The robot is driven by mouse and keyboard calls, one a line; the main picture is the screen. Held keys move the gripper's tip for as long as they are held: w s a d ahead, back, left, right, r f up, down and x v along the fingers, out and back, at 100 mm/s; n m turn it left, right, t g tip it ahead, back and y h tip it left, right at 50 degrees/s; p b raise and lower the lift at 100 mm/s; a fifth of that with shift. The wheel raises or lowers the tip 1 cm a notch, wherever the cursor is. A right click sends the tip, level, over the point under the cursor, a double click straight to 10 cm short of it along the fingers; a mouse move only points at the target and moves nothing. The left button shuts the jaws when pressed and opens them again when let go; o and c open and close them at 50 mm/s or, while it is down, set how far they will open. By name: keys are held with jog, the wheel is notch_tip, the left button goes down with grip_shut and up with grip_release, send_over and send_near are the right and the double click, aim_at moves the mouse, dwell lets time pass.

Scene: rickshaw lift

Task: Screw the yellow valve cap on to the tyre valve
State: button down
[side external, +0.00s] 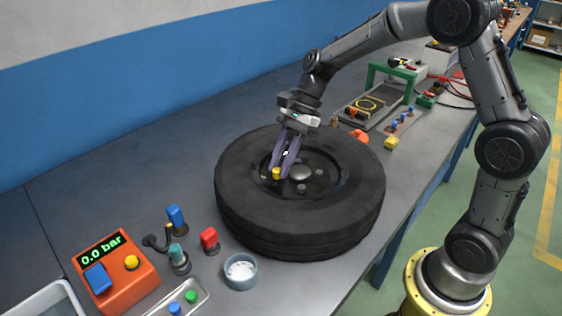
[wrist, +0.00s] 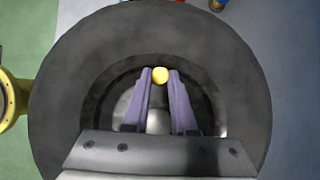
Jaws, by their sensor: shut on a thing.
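The black tyre (side external: 235,205) lies flat on the bench with its dark wheel hub facing up. My gripper (side external: 278,168) reaches down over the hub, its purple fingers shut on the small yellow valve cap (side external: 276,174). In the wrist view the yellow cap (wrist: 160,75) sits between the tips of my gripper (wrist: 160,78), over the rim area of the tyre (wrist: 60,80). The tyre valve itself is hidden under the cap and fingers, so I cannot tell whether the cap touches it.
An orange box (side external: 118,272) reading 0.0 bar stands at the front left. Blue (side external: 176,219) and red (side external: 209,240) capped items and a small bowl (side external: 240,272) stand left of the tyre.

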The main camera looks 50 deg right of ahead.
jog(key=shift+s+m+t, duration=0.1)
jog(key=shift+m+t, duration=0.5)
jog(key=shift+m, duration=0.5)
jog(key=m+t+h, duration=0.1)
jog(key=m+t, duration=0.1)
jog(key=m, duration=0.3)
jog(key=m+t+h, duration=0.1)
jog(key=m, duration=0.2)
jog(key=shift+r+t+h, duration=0.1)
jog(key=shift+t+h, duration=0.2)
jog(key=shift+t, duration=0.1)
jog(key=shift+w+d+r+m+t+h, duration=0.15)
jog(key=shift+m+h, duration=0.1)
jog(key=shift+m, duration=0.35)
jog(key=shift+w+a+f+m+t+h, duration=0.15)
jog(key=shift+m+h, duration=0.1)
jog(key=shift+m, duration=0.35)
jog(key=c, duration=1.6)
grip_release()
jog(key=shift+d+r, duration=0.1)
jog(key=c, duration=0.8)
grip_release()
jog(key=shift+s+f, duration=0.15)
jog(key=shift+f, duration=0.05)
